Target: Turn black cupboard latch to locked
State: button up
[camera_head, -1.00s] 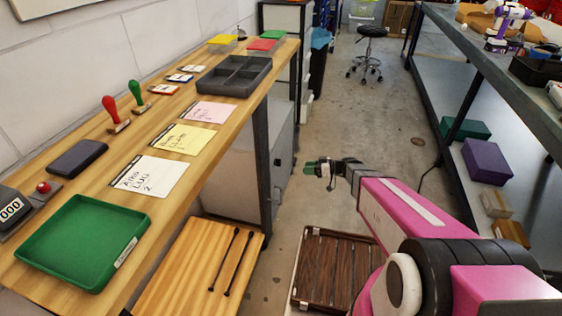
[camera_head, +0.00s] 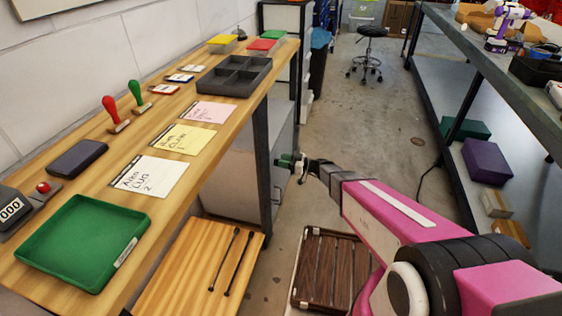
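The latch's position, locked or not, cannot be seen.
The wooden bench (camera_head: 92,200) runs along the left, with a green tray (camera_head: 85,240), cards and stamps. A low wooden surface (camera_head: 190,270) with two black rods and a brown slatted thing (camera_head: 330,270) are near. A metal shelf bench (camera_head: 500,85) bounds the right.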

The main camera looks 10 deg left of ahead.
jog(key=shift+a, duration=0.8)
jog(key=shift+c, duration=0.3)
grip_shut()
